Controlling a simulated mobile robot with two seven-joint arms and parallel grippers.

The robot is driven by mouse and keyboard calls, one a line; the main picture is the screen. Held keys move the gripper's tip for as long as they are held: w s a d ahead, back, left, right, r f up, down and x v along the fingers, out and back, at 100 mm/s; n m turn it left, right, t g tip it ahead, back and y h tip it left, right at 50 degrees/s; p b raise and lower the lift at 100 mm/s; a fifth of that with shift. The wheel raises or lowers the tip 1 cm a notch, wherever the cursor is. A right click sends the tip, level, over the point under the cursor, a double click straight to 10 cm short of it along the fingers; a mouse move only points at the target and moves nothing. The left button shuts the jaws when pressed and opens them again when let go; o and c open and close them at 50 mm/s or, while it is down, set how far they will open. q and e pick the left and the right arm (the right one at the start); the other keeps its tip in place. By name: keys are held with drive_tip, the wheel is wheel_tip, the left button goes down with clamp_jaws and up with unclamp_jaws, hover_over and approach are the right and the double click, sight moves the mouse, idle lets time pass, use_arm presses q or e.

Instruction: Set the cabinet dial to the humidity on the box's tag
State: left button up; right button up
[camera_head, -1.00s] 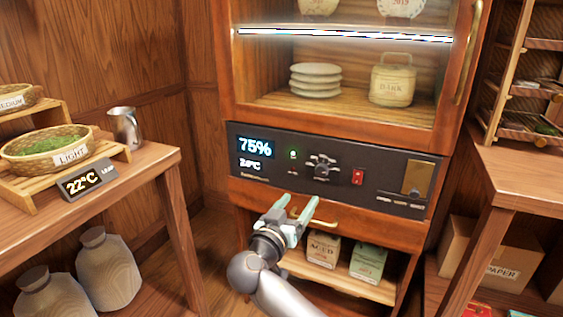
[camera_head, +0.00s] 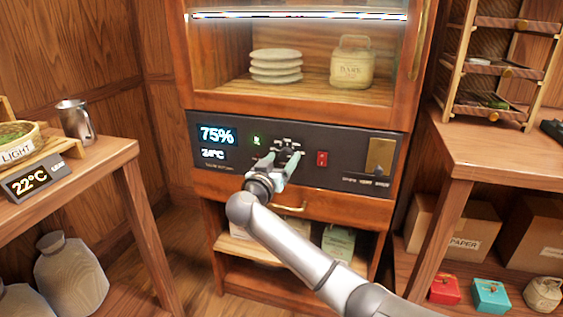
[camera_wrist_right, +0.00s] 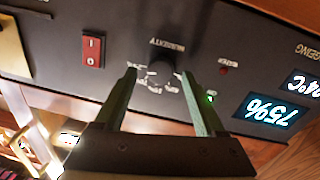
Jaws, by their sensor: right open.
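The cabinet's dark control panel (camera_head: 345,150) carries a black dial (camera_head: 288,143) with pale marks around it. Its lit display (camera_head: 216,135) reads 75% above a smaller 24°C. My right gripper (camera_head: 282,158) is open in front of the dial, partly covering it. In the right wrist view, the dial (camera_wrist_right: 162,62) shows beyond and between the open fingers of my right gripper (camera_wrist_right: 158,73); I cannot tell whether they touch it. The dial's label there appears to read humidity. I cannot identify a box with a readable humidity tag. My left gripper is out of view.
A red switch (camera_head: 322,158) and a brass plate (camera_head: 380,157) sit right of the dial. A drawer handle (camera_head: 290,209) lies below. Wooden tables stand left (camera_head: 110,160) and right (camera_head: 500,150). Red (camera_head: 444,289) and teal (camera_head: 491,295) boxes sit low at right.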

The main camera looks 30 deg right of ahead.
clamp_jaws()
idle(0.7)
